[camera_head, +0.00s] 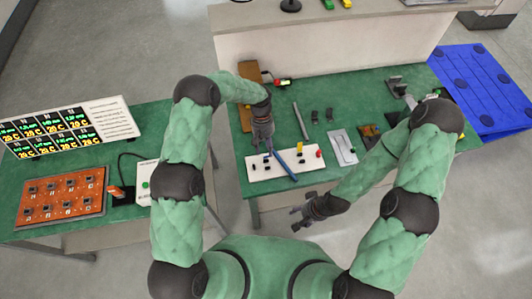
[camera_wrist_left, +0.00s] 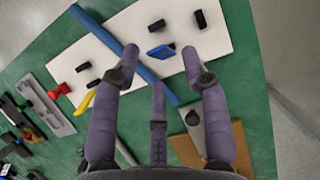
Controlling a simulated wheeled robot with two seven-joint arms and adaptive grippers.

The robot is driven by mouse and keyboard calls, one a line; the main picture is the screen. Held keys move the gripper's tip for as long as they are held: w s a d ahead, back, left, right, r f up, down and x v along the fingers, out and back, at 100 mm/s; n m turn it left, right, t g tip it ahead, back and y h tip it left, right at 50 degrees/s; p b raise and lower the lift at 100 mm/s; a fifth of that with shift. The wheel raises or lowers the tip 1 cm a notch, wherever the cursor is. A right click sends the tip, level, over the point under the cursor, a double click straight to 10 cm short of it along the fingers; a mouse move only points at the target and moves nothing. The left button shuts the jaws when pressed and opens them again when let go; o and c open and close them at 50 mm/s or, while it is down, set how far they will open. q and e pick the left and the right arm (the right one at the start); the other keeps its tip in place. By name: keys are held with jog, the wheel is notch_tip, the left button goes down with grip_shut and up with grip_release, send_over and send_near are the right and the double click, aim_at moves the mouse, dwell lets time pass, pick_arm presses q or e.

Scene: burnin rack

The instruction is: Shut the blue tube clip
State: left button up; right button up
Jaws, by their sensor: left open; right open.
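The white board (camera_head: 262,174) lies near the front edge of the green table, with a blue tube (camera_head: 285,168) across it. In the left wrist view the blue tube (camera_wrist_left: 105,35) runs diagonally over the board. A small blue clip (camera_wrist_left: 160,51) shows beside the tube there; I cannot tell whether it is open. My left gripper (camera_head: 265,146) is over the board, open and empty. In the left wrist view its fingertips (camera_wrist_left: 160,60) spread around the blue clip, with no contact visible. My right gripper (camera_head: 300,217) is open and empty off the table's front edge.
Black clips (camera_wrist_left: 156,25), a yellow clip (camera_head: 299,147) and a red part (camera_head: 319,154) stand on the board. A grey plate (camera_head: 343,147) lies to its right. Another table with an orange tray (camera_head: 62,196) stands at the left. Blue pallets (camera_head: 485,85) are at the right.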

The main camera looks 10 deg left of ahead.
pick_arm(q)
jog(key=x, duration=0.3)
jog(key=shift+s+r, duration=0.1)
jog(key=shift+f, duration=0.2)
grip_shut()
